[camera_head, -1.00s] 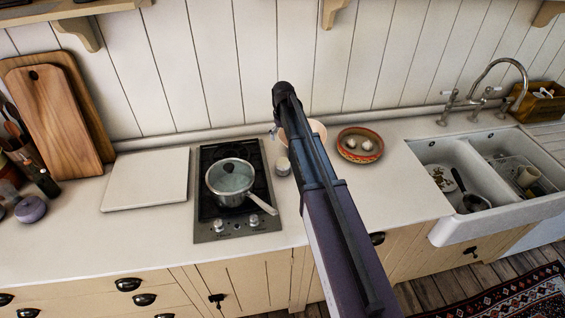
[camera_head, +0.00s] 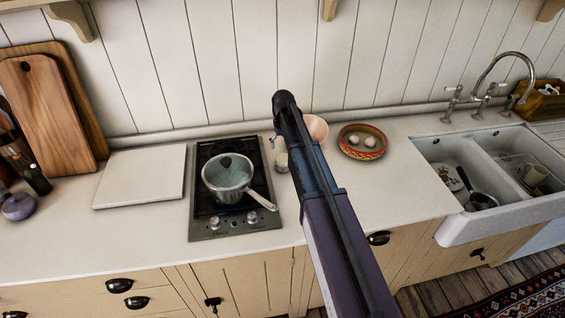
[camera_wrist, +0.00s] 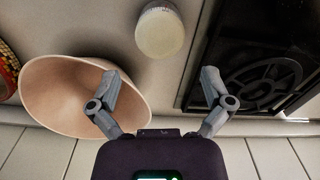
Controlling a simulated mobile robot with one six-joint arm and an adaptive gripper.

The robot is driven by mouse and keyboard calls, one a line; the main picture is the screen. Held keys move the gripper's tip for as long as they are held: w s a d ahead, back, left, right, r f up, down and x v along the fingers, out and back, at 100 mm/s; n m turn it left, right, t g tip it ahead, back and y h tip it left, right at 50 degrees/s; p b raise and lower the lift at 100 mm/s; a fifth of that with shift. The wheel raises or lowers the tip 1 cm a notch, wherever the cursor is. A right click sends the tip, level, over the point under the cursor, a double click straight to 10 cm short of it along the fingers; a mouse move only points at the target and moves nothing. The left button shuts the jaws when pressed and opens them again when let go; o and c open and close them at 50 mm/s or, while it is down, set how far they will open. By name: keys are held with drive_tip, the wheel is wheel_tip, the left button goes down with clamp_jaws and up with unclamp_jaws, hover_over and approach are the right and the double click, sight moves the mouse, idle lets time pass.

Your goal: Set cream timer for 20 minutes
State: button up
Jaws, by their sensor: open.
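A small round cream object, which looks like the cream timer (camera_head: 282,162), stands on the white counter just right of the hob. In the wrist view the timer (camera_wrist: 160,32) shows as a pale round top with a plain face; I cannot read any marks or setting. My gripper (camera_wrist: 160,82) is open and empty. In the wrist view the timer lies beyond the fingertips, roughly centred between them and not gripped. In the head view my arm hides most of the gripper, and a small part of it shows close by the timer's top.
A pink bowl (camera_wrist: 65,90) is close beside the left finger. The black hob (camera_head: 207,205) with a lidded saucepan (camera_head: 228,176) is just left of the timer. A patterned dish (camera_head: 362,141) holding white items and a double sink (camera_head: 490,160) are to the right. A white board (camera_head: 142,177) lies left.

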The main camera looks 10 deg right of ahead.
sight(283, 157)
drive_tip(key=shift+f+b, duration=3.15)
drive_tip(key=shift+f, duration=0.3)
drive_tip(key=c, duration=0.9)
drive_tip(key=shift+o, duration=0.2)
drive_tip(key=shift+m, duration=0.4)
drive_tip(key=o, duration=0.9)
drive_tip(key=shift+c, duration=0.2)
drive_tip(key=shift+n, duration=0.3)
